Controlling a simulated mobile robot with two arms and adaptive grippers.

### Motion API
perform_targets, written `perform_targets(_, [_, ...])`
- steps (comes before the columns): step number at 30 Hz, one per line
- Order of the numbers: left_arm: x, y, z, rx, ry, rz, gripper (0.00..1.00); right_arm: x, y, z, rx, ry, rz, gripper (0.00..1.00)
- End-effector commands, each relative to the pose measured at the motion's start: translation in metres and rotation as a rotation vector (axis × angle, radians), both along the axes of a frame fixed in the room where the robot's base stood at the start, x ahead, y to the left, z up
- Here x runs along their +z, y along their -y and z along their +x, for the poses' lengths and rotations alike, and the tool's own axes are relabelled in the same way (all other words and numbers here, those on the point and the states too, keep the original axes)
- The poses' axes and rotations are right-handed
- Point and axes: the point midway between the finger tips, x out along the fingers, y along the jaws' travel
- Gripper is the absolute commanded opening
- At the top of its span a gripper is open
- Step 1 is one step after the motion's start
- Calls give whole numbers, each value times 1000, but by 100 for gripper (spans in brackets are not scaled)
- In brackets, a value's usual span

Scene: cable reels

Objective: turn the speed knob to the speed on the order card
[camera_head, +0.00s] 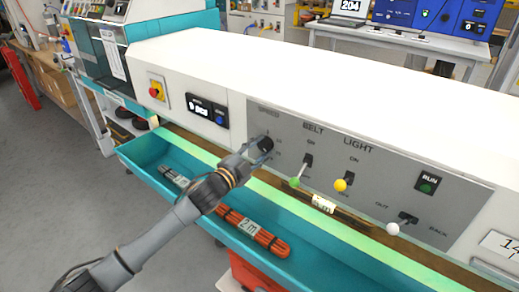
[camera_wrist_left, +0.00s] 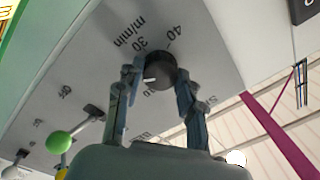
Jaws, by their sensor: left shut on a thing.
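The dark round speed knob (camera_wrist_left: 162,66) sits on the grey control panel (camera_head: 345,158) at the left end, under the SPEED label. My left gripper (camera_head: 258,148) is shut on the knob, one finger on each side, as the left wrist view shows. A white pointer mark shows on the knob's edge. In that view the scale reads 30 and 40 with m/min; another number is partly hidden by the gripper. I cannot tell the exact setting. My right gripper is not in view.
Levers with a green ball (camera_head: 294,182), a yellow ball (camera_head: 340,185) and a white ball (camera_head: 393,229) stick out right of the knob. A RUN button (camera_head: 426,186) is farther right. A teal tray (camera_head: 330,259) below holds orange and grey cable bundles.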

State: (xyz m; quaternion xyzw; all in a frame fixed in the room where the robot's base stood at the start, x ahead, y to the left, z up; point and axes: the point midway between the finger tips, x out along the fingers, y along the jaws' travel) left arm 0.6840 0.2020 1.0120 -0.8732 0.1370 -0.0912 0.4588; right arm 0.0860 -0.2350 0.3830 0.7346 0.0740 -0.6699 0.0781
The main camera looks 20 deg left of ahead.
Motion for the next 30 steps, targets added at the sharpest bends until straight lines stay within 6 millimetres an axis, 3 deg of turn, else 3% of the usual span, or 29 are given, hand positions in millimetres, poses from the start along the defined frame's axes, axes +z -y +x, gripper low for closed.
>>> perform_targets(1, [-1, 0, 0, 0, -2, 0, 6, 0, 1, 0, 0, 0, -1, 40])
perform_targets(2, [-1, 0, 0, 0, -2, 0, 44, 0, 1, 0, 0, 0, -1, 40])
perform_targets(5, [-1, 0, 0, 0, -2, 0, 61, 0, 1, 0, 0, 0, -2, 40])
perform_targets(17, [-1, -2, -6, 0, -2, -1, 61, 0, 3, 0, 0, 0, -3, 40])
perform_targets(30, [-5, -29, -85, -1, -5, 1, 61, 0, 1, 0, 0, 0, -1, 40])
